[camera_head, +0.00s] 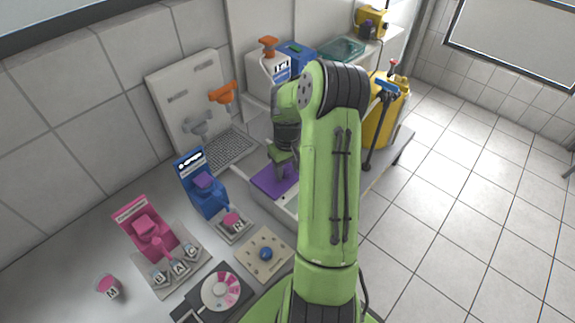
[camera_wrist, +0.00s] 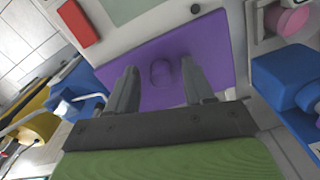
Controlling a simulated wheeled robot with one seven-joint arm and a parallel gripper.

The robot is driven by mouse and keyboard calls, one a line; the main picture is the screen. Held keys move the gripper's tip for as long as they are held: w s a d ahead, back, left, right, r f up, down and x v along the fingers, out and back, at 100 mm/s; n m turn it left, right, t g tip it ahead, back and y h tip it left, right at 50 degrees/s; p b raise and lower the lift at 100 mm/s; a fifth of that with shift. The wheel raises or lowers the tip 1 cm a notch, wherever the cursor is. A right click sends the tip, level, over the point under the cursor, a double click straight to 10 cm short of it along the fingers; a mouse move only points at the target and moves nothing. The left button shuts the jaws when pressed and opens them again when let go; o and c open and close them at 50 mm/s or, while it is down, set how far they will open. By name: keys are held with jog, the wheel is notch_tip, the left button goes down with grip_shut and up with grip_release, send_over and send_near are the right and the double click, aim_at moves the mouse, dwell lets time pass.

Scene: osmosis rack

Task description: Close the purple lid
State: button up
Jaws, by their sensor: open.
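The purple lid (camera_head: 267,183) lies over a white box (camera_head: 272,208) at the middle of the head view, partly hidden by my arm. It looks roughly flat there, and I cannot tell whether its edge is fully down. In the wrist view the purple lid (camera_wrist: 218,48) fills the middle and has a round purple knob (camera_wrist: 161,74). My gripper (camera_wrist: 158,68) is open, with one finger on each side of the knob and a visible gap to it. In the head view my gripper (camera_head: 283,168) is just over the lid.
A blue dispenser (camera_head: 203,185) and a pink dispenser (camera_head: 146,228) stand left of the lid. A beige plate with a blue knob (camera_head: 265,254) lies in front. A yellow container (camera_head: 388,118) stands to the right. The wrist view shows a red block (camera_wrist: 78,23).

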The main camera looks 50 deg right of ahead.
aim_at(287, 171)
notch_tip(287, 171, up, 16)
jog(key=p, duration=0.1)
jog(key=shift+f, duration=0.15)
dwell(0.3)
